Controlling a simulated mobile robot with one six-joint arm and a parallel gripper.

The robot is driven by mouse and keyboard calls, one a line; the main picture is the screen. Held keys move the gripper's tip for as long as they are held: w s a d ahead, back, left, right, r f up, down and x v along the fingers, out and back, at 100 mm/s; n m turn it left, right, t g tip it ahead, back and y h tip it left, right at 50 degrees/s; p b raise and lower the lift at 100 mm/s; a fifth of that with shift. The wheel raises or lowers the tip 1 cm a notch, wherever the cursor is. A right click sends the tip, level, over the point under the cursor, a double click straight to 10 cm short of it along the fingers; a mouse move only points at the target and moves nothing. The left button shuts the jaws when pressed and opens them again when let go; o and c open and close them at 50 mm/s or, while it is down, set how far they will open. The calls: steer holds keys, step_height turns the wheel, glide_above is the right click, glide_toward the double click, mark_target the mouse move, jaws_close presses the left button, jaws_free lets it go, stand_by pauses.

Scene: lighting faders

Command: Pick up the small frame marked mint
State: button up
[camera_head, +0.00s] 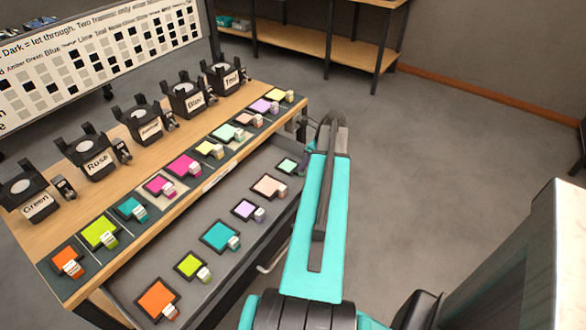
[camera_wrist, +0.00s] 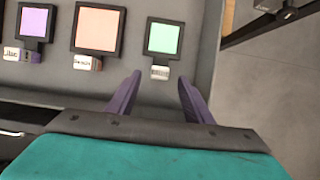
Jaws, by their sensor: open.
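A small frame with a mint-green pane (camera_head: 287,166) lies at the far end of the open drawer. In the wrist view, this small frame (camera_wrist: 164,38) has a dark square rim and a pale tag at its lower edge, whose lettering is too small to read. My gripper (camera_wrist: 159,78) is open, its two purple fingers spread and empty. The fingertips appear just below the frame, one on each side of its tag. In the head view my arm stands right of the drawer, and I cannot make out the fingers there.
The drawer also holds a peach frame (camera_head: 268,187), a lilac frame (camera_head: 244,209) and several others. A larger mint-green frame (camera_head: 228,132) lies in the row on the wooden bench (camera_head: 185,127) above. Labelled black lamps stand behind. The floor (camera_head: 450,130) at right is clear.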

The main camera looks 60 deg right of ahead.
mark_target(292, 165)
steer(key=shift+p+x, duration=0.35)
steer(key=shift+x, duration=1.9)
steer(key=shift+c, duration=0.4)
jaws_close()
